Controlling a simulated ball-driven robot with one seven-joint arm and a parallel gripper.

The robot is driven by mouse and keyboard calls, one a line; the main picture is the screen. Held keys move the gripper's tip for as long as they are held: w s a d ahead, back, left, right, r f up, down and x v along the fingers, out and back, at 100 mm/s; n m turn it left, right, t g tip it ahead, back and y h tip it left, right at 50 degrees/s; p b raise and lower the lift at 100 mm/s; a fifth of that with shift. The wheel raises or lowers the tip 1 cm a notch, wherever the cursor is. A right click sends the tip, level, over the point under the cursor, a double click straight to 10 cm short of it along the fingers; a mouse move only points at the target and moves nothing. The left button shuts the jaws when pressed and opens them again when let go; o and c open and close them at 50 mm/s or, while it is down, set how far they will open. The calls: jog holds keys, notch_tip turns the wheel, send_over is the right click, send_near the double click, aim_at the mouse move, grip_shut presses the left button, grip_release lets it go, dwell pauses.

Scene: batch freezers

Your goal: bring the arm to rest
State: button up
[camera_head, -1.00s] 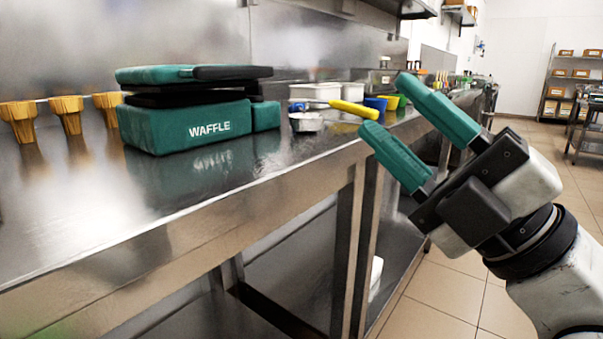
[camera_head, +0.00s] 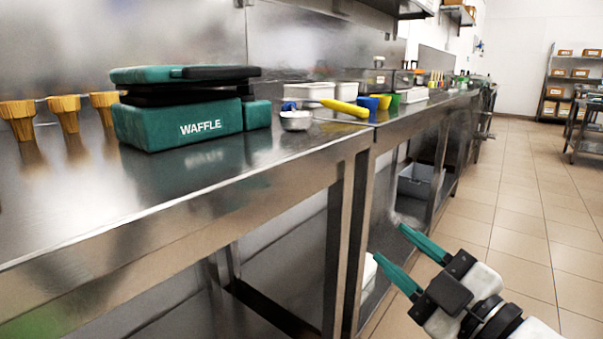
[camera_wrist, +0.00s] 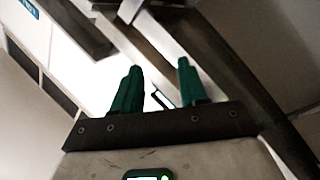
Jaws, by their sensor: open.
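My gripper (camera_head: 394,254) is at the lower right of the head view, below the height of the counter top and to the right of the counter's legs. Its two green fingers are apart with nothing between them. In the wrist view the fingers (camera_wrist: 156,88) also stand apart and empty, over a blurred background of metal bars and pale surfaces. Part of my arm is cut off by the bottom edge of the head view.
The steel counter (camera_head: 160,213) fills the left. On it stand a green waffle maker (camera_head: 180,124), cone holders (camera_head: 64,115), a metal bowl (camera_head: 295,121) and a yellow-handled tool (camera_head: 345,108). A grey bin (camera_head: 415,183) sits on the lower shelf. Tiled floor (camera_head: 530,220) is open at right.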

jog(key=s+d+f+m+g+h, duration=0.2)
jog(key=s+f+m, duration=0.1)
jog(key=f, duration=0.6)
jog(key=s+d+f+m+g+h, duration=0.2)
jog(key=f+m+g, duration=0.1)
jog(key=f, duration=0.6)
jog(key=s+d+f+m+g+h, duration=0.2)
jog(key=s+f+m, duration=0.1)
jog(key=f, duration=0.7)
jog(key=s+d+f+m+g+h, duration=0.2)
jog(key=s+d+f+m+g, duration=0.4)
jog(key=s, duration=0.5)
jog(key=s+d+f+m+g+h, duration=0.1)
jog(key=s+d+f+g+h, duration=0.15)
jog(key=s+f, duration=0.7)
notch_tip(320, 180, up, 39)
jog(key=s+p, duration=0.1)
jog(key=p, duration=3.6)
jog(key=shift+a+f+p, duration=0.2)
jog(key=shift+a+p, duration=0.1)
jog(key=shift+p, duration=0.1)
jog(key=shift+s+g+y, duration=0.1)
jog(key=shift+g+y, duration=0.15)
